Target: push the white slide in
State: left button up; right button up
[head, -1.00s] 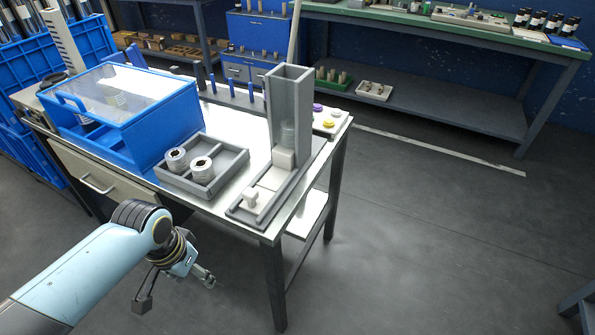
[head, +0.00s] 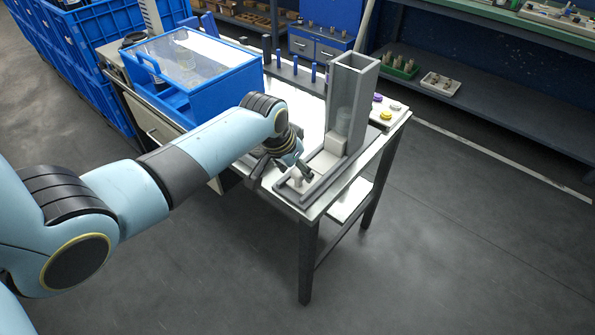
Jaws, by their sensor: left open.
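The white slide (head: 321,163) lies in a grey channel (head: 313,190) at the table's front right corner. Its knob (head: 297,182) stands at the near end. A pale block sits at the slide's far end, at the foot of a tall grey chute (head: 350,100). My left gripper (head: 284,168) is open at the near left of the channel, with one finger close to the knob. I cannot tell whether it touches. My right gripper is out of view.
A blue box with a clear lid (head: 185,55) stands at the table's left. My left arm covers the table's near middle. Blue pegs (head: 296,66) stand behind. Purple and yellow discs (head: 386,114) lie right of the chute. Floor at right is clear.

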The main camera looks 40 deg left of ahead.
pick_arm(q)
jog(key=shift+w+f, duration=0.15)
jog(key=shift+f, duration=0.3)
jog(key=shift+c, duration=0.3)
grip_shut()
